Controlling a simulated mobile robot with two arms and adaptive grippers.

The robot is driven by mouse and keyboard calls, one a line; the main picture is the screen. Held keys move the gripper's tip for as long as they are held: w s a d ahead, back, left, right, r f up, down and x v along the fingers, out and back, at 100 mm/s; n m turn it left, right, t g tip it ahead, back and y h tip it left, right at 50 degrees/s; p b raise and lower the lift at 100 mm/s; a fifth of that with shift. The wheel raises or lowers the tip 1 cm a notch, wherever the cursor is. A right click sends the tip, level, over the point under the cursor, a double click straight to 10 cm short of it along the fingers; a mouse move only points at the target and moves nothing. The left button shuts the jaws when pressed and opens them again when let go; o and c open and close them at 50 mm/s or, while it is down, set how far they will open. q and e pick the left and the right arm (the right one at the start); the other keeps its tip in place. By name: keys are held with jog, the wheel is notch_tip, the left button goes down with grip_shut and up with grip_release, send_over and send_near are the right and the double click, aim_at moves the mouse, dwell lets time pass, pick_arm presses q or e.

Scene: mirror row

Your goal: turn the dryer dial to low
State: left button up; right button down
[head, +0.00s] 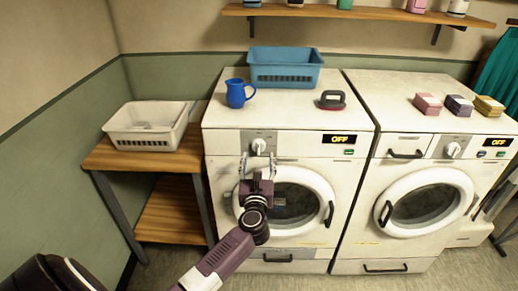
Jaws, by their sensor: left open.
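Two white front-loading machines stand side by side; no label I can read tells which is the dryer. The left machine (222,150) has a round white dial (259,146) on a grey panel, and its display (340,139) reads OFF. The right machine (365,215) has a similar dial (453,150), and its display (499,142) also reads OFF. My left gripper (258,159) is open and empty, in front of the left machine, its fingertips just below and to either side of that machine's dial. Whether they touch the panel I cannot tell. My right gripper is out of view.
A blue basket (286,74), a blue mug (236,96) and a dark-handled brush or iron (332,100) sit on the left machine. Several coloured blocks (459,106) lie on the right one. A white basket (146,138) stands on a wooden side table (102,157). A shelf (340,13) hangs above.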

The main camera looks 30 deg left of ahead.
aim_at(258, 150)
pick_arm(q)
jog(key=x, duration=0.5)
jog(key=shift+w+a, duration=0.1)
jog(key=shift+w, duration=0.1)
jog(key=shift+c, duration=1.5)
jog(key=c, duration=0.9)
jog(key=shift+o, duration=0.2)
